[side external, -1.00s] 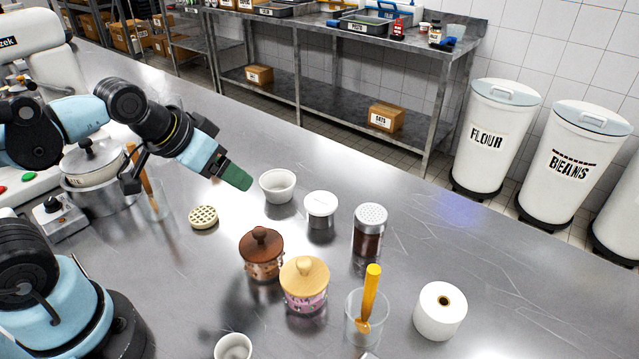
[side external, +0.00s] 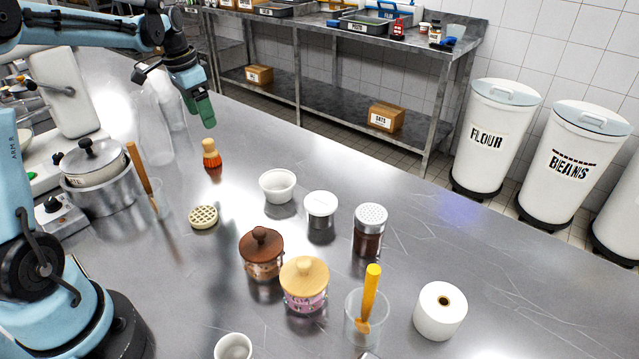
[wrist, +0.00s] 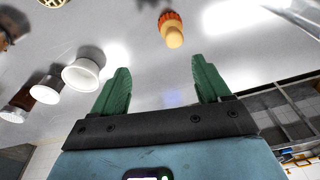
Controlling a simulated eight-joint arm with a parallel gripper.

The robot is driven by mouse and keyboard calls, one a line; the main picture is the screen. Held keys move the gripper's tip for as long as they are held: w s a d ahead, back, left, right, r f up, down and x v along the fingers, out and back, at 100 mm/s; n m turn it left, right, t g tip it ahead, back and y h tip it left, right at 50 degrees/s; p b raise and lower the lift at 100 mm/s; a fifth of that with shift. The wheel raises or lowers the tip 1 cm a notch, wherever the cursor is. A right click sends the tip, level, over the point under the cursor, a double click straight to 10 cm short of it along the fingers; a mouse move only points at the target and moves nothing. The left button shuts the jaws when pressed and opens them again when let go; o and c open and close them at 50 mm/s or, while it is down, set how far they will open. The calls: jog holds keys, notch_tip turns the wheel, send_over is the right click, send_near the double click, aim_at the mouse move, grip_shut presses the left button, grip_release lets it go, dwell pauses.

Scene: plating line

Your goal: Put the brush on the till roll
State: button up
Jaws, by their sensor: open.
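The till roll (side external: 440,311) is a white upright roll with a dark core hole, at the right front of the steel bench. A short upright thing with a pale wooden knob and an orange-red, bristle-like base, apparently the brush (side external: 211,154), stands at the far left of the bench. It also shows at the top of the wrist view (wrist: 172,31). My gripper (side external: 208,124) has green fingers and points down above this brush, apart from it. In the wrist view my gripper (wrist: 158,70) is open and empty, with the brush beyond its fingertips.
A clear glass with a yellow-handled utensil (side external: 370,292) stands left of the till roll. Two lidded jars (side external: 304,285), a shaker (side external: 369,232), a white-lidded jar (side external: 321,208) and a white bowl (side external: 278,185) fill the middle. Clear bottles (side external: 154,135) stand left of the brush.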

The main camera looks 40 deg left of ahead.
aim_at(211, 151)
jog(key=f, duration=0.4)
jog(key=w+a+f, duration=0.1)
jog(key=f, duration=0.3)
jog(key=a+f, duration=0.1)
jog(key=f, duration=0.4)
jog(key=shift+w+a+f, duration=0.1)
jog(key=shift+w+a, duration=0.1)
jog(key=shift+w, duration=0.15)
jog(key=c, duration=1.2)
